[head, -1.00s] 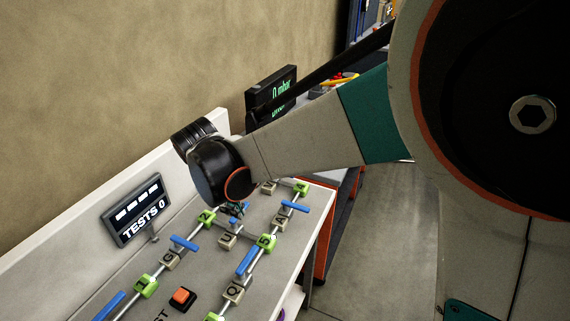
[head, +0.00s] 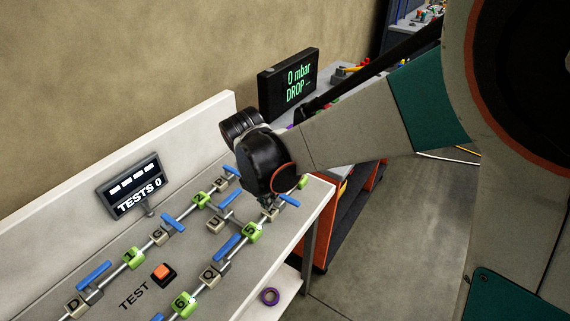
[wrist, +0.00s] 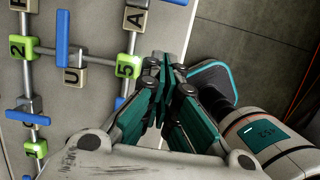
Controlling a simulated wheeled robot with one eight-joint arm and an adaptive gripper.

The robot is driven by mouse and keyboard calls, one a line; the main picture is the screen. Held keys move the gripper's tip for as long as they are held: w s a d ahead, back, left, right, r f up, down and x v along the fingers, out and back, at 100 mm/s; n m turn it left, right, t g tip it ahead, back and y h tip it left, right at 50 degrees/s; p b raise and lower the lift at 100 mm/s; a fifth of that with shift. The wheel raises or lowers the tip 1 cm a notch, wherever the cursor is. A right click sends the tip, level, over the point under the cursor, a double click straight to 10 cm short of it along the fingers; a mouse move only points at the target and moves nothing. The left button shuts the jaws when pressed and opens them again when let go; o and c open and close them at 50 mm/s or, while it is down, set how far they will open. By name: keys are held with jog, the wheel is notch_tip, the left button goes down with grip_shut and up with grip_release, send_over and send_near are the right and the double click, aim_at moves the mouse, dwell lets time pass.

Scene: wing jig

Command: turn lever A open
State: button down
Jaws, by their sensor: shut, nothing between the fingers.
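The beige block of lever A (wrist: 136,19) shows at the top of the wrist view, on the pipe above green block 5. Its blue handle (wrist: 178,2) is cut off by the top edge. In the head view the blue handle of lever A (head: 289,200) sticks out to the right, across the pipe; its block is partly hidden by my wrist. My gripper (wrist: 165,62) is shut and empty, to the right of green block 5 and below the handle in the wrist view. In the head view my gripper (head: 265,202) is mostly hidden beneath the black wrist, close to block A.
Green block 5 (wrist: 128,66) and lever U's block (wrist: 74,77) lie left of my gripper. Lever Q's block (head: 211,274) and the orange TEST button (head: 163,273) are further down the bench. A display (head: 289,84) reads 0 mbar. The bench's right edge is close.

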aim_at(287, 201)
dwell(0.4)
jog(key=b+x, duration=0.2)
jog(key=x, duration=0.7)
jog(key=shift+f+b, duration=0.3)
jog(key=shift+w+d+f, duration=0.25)
jog(key=shift+w+d, duration=0.75)
jog(key=shift+w, duration=0.25)
jog(key=shift+w+d+b, duration=0.3)
jog(key=shift+w, duration=0.1)
jog(key=shift+d+n, duration=0.25)
jog(key=shift+n, duration=0.15)
